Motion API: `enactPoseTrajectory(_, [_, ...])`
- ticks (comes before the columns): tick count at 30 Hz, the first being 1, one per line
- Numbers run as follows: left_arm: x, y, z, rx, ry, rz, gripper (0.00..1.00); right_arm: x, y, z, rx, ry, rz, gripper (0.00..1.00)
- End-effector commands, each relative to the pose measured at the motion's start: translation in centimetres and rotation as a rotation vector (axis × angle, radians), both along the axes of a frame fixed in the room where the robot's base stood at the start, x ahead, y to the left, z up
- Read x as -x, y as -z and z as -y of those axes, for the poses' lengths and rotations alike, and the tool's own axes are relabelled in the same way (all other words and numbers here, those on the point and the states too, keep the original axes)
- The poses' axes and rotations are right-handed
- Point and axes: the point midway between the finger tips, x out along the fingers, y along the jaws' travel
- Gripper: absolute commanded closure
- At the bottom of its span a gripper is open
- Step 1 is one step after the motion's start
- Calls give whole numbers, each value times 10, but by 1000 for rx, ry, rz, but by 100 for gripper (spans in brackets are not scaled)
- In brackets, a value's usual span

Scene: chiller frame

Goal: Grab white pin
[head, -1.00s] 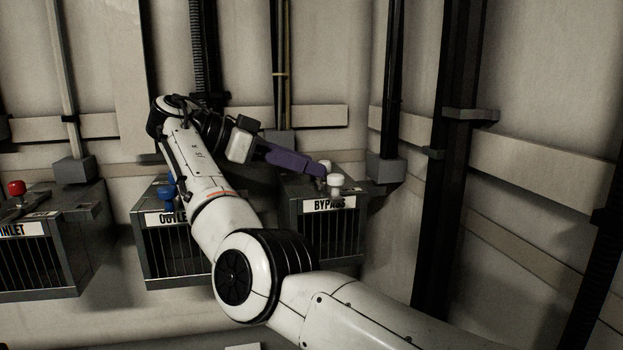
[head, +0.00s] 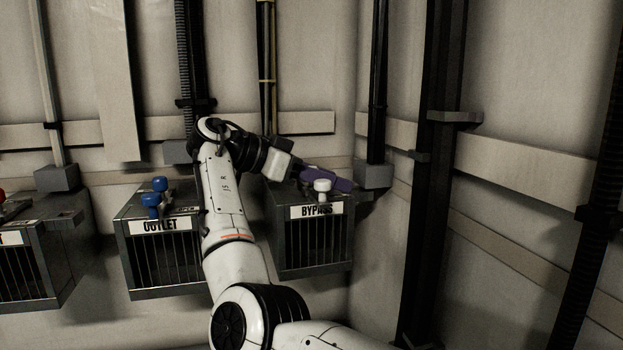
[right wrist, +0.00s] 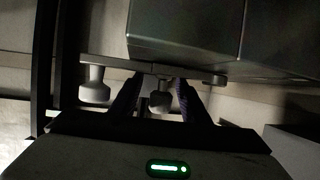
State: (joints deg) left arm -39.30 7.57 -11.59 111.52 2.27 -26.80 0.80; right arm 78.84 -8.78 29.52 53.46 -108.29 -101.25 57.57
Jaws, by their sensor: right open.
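A white pin (head: 322,186) with a round head stands on top of the BYPASS box (head: 317,247) in the head view. My right gripper (head: 342,184) has purple fingers and reaches over the box top, just behind this pin. In the right wrist view, the right gripper (right wrist: 158,82) is open, with one white pin (right wrist: 161,99) showing between its fingers. Another white pin (right wrist: 94,90) is outside the fingers, to the left. I cannot tell whether the fingers touch the pin. The left gripper is not seen.
The OUTLET box (head: 165,262) with blue pins (head: 155,195) is left of my right arm. A box with a red pin (head: 3,195) is at the far left edge. A dark vertical pipe (head: 375,80) ends in a grey block (head: 372,176) right of the gripper.

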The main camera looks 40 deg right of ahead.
Motion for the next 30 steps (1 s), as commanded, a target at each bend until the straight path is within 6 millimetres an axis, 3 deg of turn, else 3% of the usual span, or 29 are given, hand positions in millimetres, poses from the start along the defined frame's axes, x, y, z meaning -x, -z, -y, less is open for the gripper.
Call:
enactPoseTrajectory(1, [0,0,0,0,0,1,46,0,0,0,0,0,0,58])
enactPoseTrajectory(9, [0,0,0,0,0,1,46,0,0,0,0,0,1,100])
enactPoseTrajectory(19, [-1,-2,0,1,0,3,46,-1,-10,0,2,-1,2,100])
enactPoseTrajectory(30, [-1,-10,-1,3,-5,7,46,0,-81,0,2,1,1,100])
